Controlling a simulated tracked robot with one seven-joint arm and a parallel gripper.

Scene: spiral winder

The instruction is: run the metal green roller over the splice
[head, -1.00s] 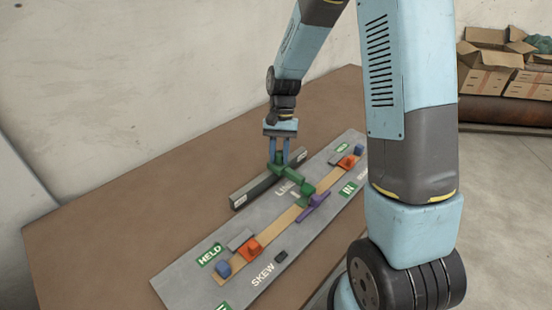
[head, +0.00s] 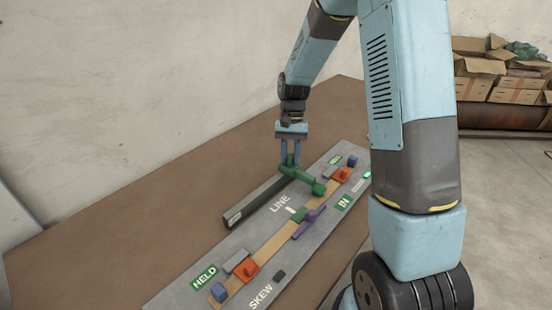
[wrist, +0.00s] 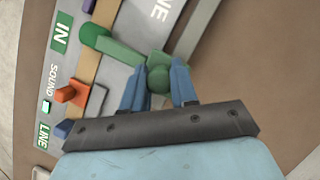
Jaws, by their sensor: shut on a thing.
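My gripper (head: 291,157) is shut on the green roller (head: 300,174), around its upright handle. In the wrist view the handle (wrist: 158,80) is between the two fingers, and the roller's arm reaches left to its rounded head (wrist: 94,34). The head appears over the edge of the tan strip, right of the splice in the head view; I cannot tell whether it touches. A green patch (head: 299,215), seemingly the splice, lies on the tan strip (head: 275,242) beside a purple piece (head: 309,222).
The grey board (head: 180,290) carries orange clamps (head: 246,270) and blue blocks (head: 219,292). A long dark bar (head: 256,205) lies along its far side. A green lamp (wrist: 46,107) near SOUND is lit. The brown table is clear at left.

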